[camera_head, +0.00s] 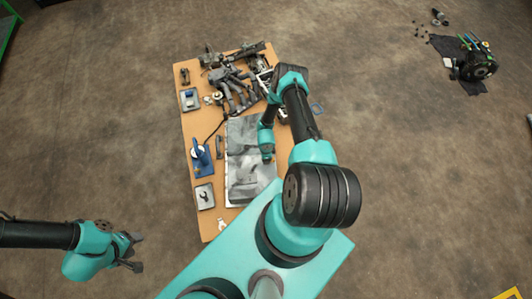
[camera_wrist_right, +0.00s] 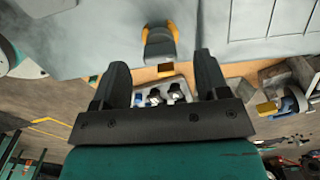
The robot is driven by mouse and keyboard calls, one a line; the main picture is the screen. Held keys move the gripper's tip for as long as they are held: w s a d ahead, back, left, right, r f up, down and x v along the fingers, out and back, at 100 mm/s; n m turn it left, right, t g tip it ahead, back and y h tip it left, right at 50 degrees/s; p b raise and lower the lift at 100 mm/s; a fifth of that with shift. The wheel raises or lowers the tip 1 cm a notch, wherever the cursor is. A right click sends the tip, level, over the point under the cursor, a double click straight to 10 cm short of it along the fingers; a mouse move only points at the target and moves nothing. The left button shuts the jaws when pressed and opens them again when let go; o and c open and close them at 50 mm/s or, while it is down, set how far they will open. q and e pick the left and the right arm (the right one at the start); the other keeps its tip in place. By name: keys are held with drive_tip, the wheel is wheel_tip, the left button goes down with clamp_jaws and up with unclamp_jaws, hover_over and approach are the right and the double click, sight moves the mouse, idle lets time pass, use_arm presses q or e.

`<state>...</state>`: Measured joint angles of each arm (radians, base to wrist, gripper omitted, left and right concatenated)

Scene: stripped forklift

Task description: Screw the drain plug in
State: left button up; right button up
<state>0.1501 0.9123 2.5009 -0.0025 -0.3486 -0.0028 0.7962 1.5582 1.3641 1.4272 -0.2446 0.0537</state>
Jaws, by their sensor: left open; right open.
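I cannot make out a drain plug for certain in either view. My left gripper (camera_head: 137,253) is open and empty, out over the bare floor left of the workbench. My right gripper (camera_wrist_right: 160,60) is open, its two dark fingers apart with nothing seen gripped. Between and beyond its fingers is a grey piece with a yellow-orange edge (camera_wrist_right: 160,45), close to a large pale grey surface (camera_wrist_right: 265,25); I cannot tell what it is. In the head view my right wrist hangs over the grey sheet on the bench, and its fingers are hidden.
The wooden workbench (camera_head: 195,125) carries a grey sheet (camera_head: 245,185), a blue tool (camera_head: 201,157), small trays (camera_head: 204,196) and a pile of dark parts (camera_head: 235,85). A dark machine part (camera_head: 478,67) lies on the floor at upper right. The floor around is mostly clear.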

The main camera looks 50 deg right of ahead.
drive_tip(key=shift+f, duration=1.6)
drive_tip(key=shift+c, duration=0.5)
drive_tip(key=c, duration=0.9)
drive_tip(key=m, duration=0.4)
drive_tip(key=shift+m, duration=0.3)
drive_tip(key=shift+c, duration=0.2)
drive_tip(key=shift+m, duration=0.9)
